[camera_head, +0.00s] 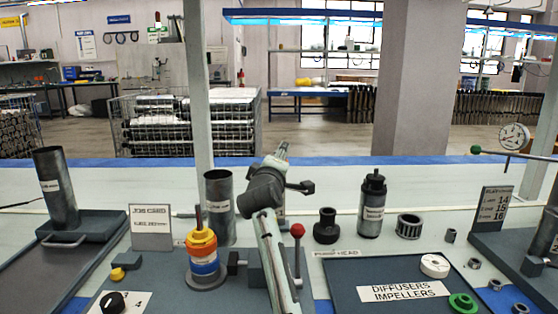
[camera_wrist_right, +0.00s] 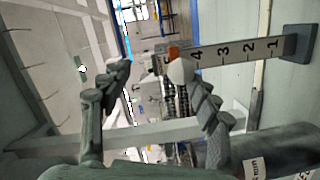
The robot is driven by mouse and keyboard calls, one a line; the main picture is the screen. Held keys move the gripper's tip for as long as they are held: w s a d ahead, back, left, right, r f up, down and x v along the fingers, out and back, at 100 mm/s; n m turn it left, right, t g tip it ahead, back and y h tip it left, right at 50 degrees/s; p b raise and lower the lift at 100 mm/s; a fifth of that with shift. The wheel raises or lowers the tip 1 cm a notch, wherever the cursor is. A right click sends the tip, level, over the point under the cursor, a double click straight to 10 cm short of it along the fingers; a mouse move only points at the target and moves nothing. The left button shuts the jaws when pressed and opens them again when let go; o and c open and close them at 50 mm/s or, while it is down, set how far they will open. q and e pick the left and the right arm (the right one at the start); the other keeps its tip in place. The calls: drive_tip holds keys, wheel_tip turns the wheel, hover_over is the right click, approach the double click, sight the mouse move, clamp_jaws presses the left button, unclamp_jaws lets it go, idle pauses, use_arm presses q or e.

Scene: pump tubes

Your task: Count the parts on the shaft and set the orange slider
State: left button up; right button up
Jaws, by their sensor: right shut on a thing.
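The shaft (camera_head: 198,217) stands upright left of centre in the head view, with a stack of yellow, orange, blue and white parts (camera_head: 203,258) on it. The numbered scale (camera_wrist_right: 240,51) shows in the right wrist view, marked 1 to 4. The orange slider (camera_wrist_right: 172,52) is at the 4 end, partly hidden by a fingertip. My right gripper (camera_wrist_right: 153,70) is shut on the slider, its fingertips apart; the contact is mostly hidden. In the head view my right gripper (camera_head: 283,150) is at centre and hides the scale. My left gripper is not in view.
A red-knobbed lever (camera_head: 297,231) stands right of the arm. Tubes (camera_head: 219,208), a black pump body (camera_head: 372,205) and a ring (camera_head: 408,226) stand nearby. A dark mat (camera_head: 345,272) holds a white ring and a green part at front right. A job card (camera_head: 151,227) stands at left.

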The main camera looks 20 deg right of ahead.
drive_tip(key=r+p+v, duration=0.1)
drive_tip(key=v, duration=0.6)
drive_tip(key=shift+s+p, duration=0.35)
drive_tip(key=shift+d+r, duration=0.1)
drive_tip(key=shift+d, duration=0.05)
drive_tip(key=shift+p, duration=0.35)
